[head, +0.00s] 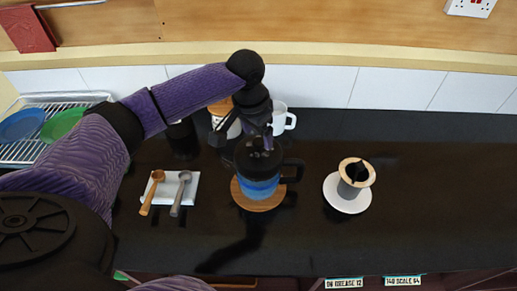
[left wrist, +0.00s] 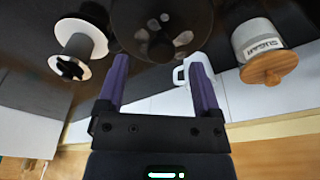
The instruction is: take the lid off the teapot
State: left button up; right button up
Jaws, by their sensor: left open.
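The teapot (head: 258,187), with a blue lower body, a dark upper part and a dark handle at its right, stands on a round wooden trivet (head: 256,204). Its dark round lid (head: 256,155) appears to be on top, partly hidden by my gripper. In the left wrist view the dark round top (left wrist: 160,28) with pale reflections lies just beyond my fingers. My left gripper (head: 254,139) is open and empty, pointing down over the teapot; its purple fingers (left wrist: 160,62) are spread apart. I cannot tell whether they touch the lid. My right gripper is not in view.
A white mug (head: 279,118) and a sugar jar (left wrist: 258,38) stand behind. Spoons lie on a white tray (head: 182,181); a dish rack (head: 20,153) is left. The far right counter is clear.

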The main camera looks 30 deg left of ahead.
aim_at(258, 141)
pick_arm(q)
jog(key=f, duration=0.3)
jog(key=shift+w+f, duration=0.3)
grip_shut()
jog(key=shift+r, duration=0.1)
